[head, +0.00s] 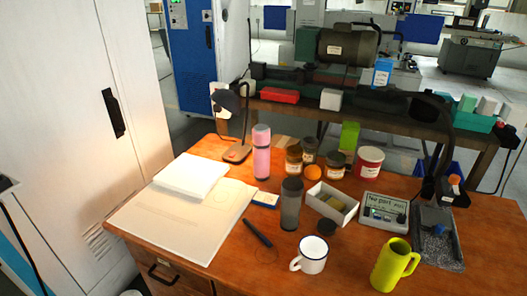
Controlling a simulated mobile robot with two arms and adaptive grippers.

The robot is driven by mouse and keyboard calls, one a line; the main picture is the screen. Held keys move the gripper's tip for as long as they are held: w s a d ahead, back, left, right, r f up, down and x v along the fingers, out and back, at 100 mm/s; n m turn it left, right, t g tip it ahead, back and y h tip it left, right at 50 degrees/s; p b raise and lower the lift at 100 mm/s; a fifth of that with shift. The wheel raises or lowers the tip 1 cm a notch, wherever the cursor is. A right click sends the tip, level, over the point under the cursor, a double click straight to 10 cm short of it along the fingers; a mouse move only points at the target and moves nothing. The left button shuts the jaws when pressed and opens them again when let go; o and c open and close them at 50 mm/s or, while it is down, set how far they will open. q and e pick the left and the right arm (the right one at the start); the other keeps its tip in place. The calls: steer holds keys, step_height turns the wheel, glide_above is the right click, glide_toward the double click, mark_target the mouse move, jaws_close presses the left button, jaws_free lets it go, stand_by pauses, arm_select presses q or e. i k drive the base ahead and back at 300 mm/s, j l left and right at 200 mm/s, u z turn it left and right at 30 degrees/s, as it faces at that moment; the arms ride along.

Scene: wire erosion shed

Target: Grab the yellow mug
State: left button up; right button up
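The yellow mug (391,266) is tall and yellow-green, with its handle on the right side. It stands upright near the front right edge of the wooden desk (190,241) in the head view. A white enamel mug (312,257) with a dark rim stands to its left, handle toward the left. Neither of my grippers can be made out in the head view, and nothing touches the yellow mug.
A grey device with a display (384,211) and a dark tray (438,252) lie behind and right of the yellow mug. A dark tumbler (291,205), a white box (332,203) and a pink bottle (262,153) stand farther back. A white cabinet (75,120) rises at left.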

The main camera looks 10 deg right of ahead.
mark_target(390, 267)
steer(key=z, duration=1.35)
